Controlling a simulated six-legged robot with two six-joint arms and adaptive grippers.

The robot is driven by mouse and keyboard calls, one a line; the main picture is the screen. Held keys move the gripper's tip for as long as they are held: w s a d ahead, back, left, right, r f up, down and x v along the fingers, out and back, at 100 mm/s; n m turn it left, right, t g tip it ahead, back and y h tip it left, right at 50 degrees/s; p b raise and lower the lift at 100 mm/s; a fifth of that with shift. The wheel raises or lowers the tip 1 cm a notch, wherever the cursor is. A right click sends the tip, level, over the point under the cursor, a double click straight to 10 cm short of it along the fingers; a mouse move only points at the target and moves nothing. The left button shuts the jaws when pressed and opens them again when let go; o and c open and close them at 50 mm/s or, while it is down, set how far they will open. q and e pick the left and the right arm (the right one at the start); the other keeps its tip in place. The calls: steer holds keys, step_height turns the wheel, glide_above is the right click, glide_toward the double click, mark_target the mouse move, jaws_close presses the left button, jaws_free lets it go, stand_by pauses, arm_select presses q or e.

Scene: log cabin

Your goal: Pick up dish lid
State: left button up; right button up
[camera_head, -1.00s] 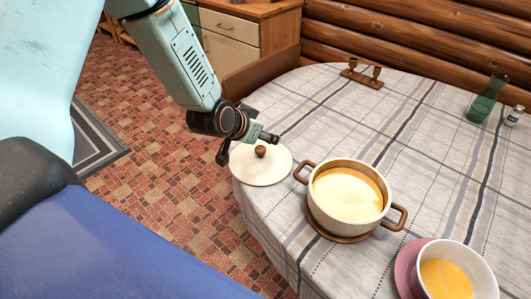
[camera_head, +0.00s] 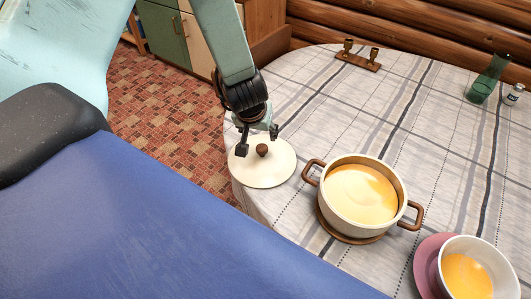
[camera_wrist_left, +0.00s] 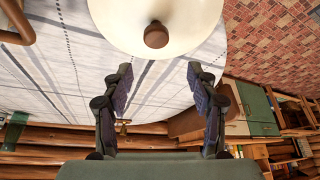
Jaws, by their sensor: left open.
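The dish lid (camera_head: 270,172) is a cream disc with a round brown knob (camera_head: 262,150). It lies on the checked tablecloth at the table's left edge, left of the pot. My left gripper (camera_head: 258,145) is open and empty, just above the lid and close to its knob in the head view. In the left wrist view the lid (camera_wrist_left: 130,25) and its knob (camera_wrist_left: 156,35) show at the top, beyond the open fingers (camera_wrist_left: 159,85). My right gripper is not in view.
A cream pot (camera_head: 345,218) of orange soup with brown handles stands on a wooden trivet right of the lid. A bowl (camera_head: 440,268) of soup is at front right. A wooden candle holder (camera_head: 358,60), green bottle (camera_head: 483,88) and small jar (camera_head: 513,95) stand farther back.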

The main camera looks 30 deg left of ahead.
mark_target(262, 147)
arm_select(q)
steer(key=shift+s+f+b, duration=0.4)
steer(key=shift+s+f, duration=0.05)
steer(key=shift+f, duration=0.4)
steer(key=shift+w+d+f+b, duration=0.2)
steer(key=shift+w+f+b, duration=0.15)
steer(key=shift+f, duration=0.3)
steer(key=shift+w+f, duration=0.2)
steer(key=shift+f, duration=0.1)
steer(key=b+x, duration=0.2)
steer(key=x, duration=0.1)
steer(key=shift+s+f, duration=0.25)
steer(key=shift+f, duration=0.1)
steer(key=shift+w+f, duration=0.15)
steer(key=shift+f, duration=0.15)
steer(key=shift+w+f, duration=0.15)
steer(key=shift+w, duration=0.1)
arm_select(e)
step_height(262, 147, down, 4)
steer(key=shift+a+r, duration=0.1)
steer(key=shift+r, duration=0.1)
